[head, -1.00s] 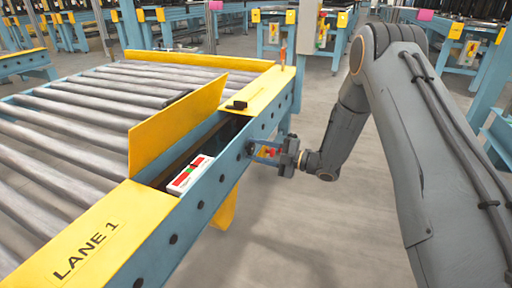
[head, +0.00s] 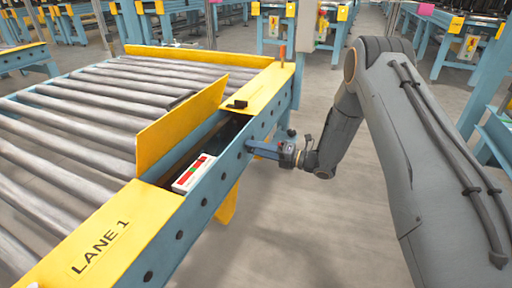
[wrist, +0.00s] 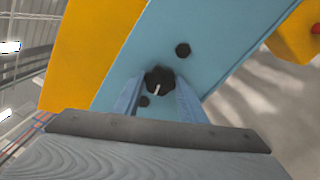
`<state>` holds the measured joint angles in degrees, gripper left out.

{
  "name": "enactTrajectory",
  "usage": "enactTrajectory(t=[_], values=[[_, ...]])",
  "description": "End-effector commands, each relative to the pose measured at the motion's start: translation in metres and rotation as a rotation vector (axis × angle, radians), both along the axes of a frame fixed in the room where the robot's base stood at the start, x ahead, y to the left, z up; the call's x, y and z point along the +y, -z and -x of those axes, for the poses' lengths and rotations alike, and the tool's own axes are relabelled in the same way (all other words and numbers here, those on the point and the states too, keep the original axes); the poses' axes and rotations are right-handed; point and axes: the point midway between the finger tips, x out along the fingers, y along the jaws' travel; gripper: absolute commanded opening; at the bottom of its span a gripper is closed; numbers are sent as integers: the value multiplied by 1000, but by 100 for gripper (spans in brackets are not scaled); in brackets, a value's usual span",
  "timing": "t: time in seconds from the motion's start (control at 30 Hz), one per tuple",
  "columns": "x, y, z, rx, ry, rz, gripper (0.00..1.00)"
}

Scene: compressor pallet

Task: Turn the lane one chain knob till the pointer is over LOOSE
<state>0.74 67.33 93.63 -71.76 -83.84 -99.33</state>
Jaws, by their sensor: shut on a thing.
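The chain knob (wrist: 160,78) is black with a short white pointer mark, on the blue side rail of lane one in the wrist view. My gripper (wrist: 158,86) has its two blue fingers on either side of the knob and is shut on it. In the head view my gripper (head: 254,148) reaches the outer face of the rail, and the knob is hidden there.
The lane one conveyor (head: 75,150) with grey rollers and yellow covers is at the left. A raised yellow flap (head: 180,125) stands behind the plate. Dark bolt heads dot the blue rail (head: 215,185). The floor right of the rail is open.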

Motion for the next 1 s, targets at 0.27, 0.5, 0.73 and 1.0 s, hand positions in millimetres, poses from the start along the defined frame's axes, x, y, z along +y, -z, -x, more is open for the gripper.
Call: enactTrajectory(t=[0.27,0.5,0.73,1.0], values=[[0,1,1,-101,0,38,15],[0,1,0,-129,0,48,15],[0,1,0,-130,0,49,15],[0,1,0,-130,0,49,56]])
